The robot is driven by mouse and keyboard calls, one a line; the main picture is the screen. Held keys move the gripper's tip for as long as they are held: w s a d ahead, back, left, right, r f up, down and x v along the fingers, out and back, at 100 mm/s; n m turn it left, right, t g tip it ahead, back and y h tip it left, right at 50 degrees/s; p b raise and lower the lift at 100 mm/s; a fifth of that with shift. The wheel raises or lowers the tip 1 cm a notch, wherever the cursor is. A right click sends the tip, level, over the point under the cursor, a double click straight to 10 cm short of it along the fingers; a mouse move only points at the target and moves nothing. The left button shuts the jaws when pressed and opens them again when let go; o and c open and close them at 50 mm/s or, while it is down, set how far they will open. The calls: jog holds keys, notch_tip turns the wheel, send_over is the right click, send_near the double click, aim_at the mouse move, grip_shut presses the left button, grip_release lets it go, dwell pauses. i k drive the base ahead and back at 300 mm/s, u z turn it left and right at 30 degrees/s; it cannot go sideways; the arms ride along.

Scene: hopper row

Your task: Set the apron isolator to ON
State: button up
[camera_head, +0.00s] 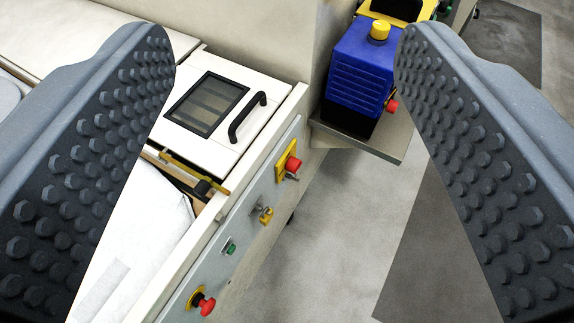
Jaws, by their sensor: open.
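A sloping grey control panel (213,270) runs along the side of a cream machine. Its controls are a red knob on a yellow square plate (292,164), a small yellow and metal switch (266,214), a green button (230,249) and a red mushroom button on a yellow base (205,304). No label is readable, so I cannot tell for certain which one is the apron isolator, or its setting. My gripper (287,50) is open and empty. Its two studded grey fingers stand wide apart on either side of the panel and seem to touch nothing.
A blue box with a yellow cap (367,65) and a red button (392,106) sits on a grey shelf (385,145) right of the panel. A cream lid with a dark window and black handle (248,117) lies left. Grey floor (325,235) is open at lower right.

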aim_at(293, 164)
jog(key=k, duration=1)
jog(key=z, duration=0.65)
jog(key=i, duration=1.25)
jog(key=u, duration=0.35)
